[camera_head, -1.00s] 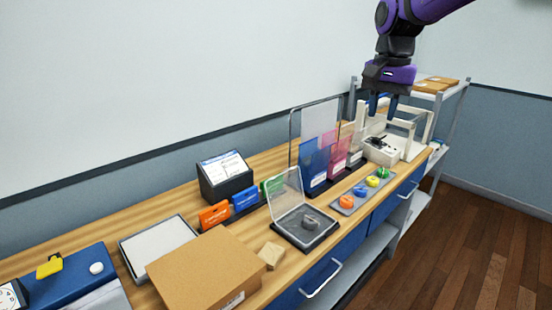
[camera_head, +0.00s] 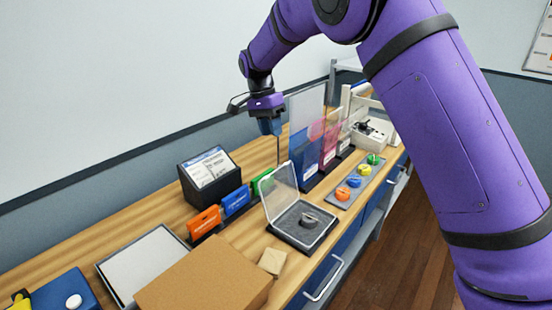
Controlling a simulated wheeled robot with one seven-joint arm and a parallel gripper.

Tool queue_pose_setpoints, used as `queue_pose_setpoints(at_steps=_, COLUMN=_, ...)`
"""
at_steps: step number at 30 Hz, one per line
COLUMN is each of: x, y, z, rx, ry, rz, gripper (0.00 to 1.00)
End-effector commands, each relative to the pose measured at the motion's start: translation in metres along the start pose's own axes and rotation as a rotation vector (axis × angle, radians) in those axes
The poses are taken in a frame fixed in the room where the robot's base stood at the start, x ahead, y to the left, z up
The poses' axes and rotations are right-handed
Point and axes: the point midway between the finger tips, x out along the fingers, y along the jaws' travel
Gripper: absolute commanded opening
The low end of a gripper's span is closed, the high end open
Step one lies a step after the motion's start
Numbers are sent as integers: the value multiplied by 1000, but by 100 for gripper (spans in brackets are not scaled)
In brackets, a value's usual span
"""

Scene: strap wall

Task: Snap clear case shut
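The clear case (camera_head: 300,217) stands open on the wooden counter near its front edge. Its transparent lid (camera_head: 280,190) is raised, tilted slightly back from upright, and hinged on the left side of the dark base. A small grey object (camera_head: 309,220) lies inside the base. My gripper (camera_head: 270,128) hangs fingers down, above and behind the case, apart from the lid.
Blue and pink upright panels (camera_head: 307,150) stand right of the lid. A tray of coloured knobs (camera_head: 355,185) lies right of the case. A cardboard box (camera_head: 205,275), wooden block (camera_head: 272,261), black card holder (camera_head: 209,176) and colored cards (camera_head: 236,200) stand left.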

Motion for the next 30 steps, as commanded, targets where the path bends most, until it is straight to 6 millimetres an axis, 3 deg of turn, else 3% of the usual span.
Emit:
queue_pose_setpoints(at_steps=15, x=83, y=1, z=0, rx=0, ry=-2, rz=3, gripper=29)
queue_pose_setpoints(at_steps=21, x=95, y=1, z=0, rx=0, ry=-2, rz=1, gripper=29)
queue_pose_setpoints(at_steps=30, x=96, y=1, z=0, rx=-1, ry=-1, rz=0, gripper=26)
